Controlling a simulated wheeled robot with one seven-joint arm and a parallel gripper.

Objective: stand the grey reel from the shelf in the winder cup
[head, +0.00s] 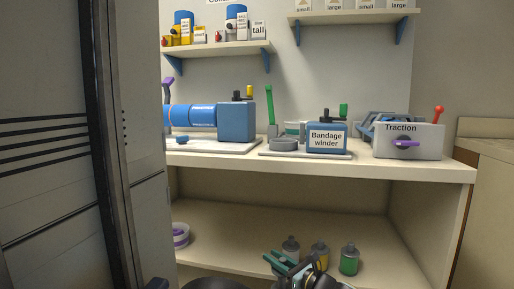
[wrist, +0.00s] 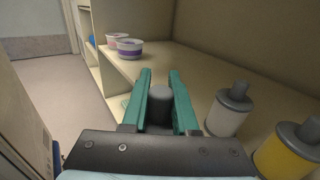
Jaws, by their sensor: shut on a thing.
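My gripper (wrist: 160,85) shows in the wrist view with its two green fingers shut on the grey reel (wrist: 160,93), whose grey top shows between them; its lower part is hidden. In the head view my gripper (head: 279,262) is low, at the front of the lower shelf (head: 230,245), beside the standing bottles. The winder cup (head: 284,144), a low grey ring, is on the counter above, on the base plate left of the blue Bandage winder box (head: 327,138). The cup looks empty.
A white bottle (wrist: 229,112), a yellow bottle (wrist: 288,150) and a green bottle (head: 349,260) stand close by on the shelf. Small tubs (wrist: 129,47) stand at its far left end. The counter edge (head: 330,166) overhangs. A dark cabinet (head: 60,140) blocks the left.

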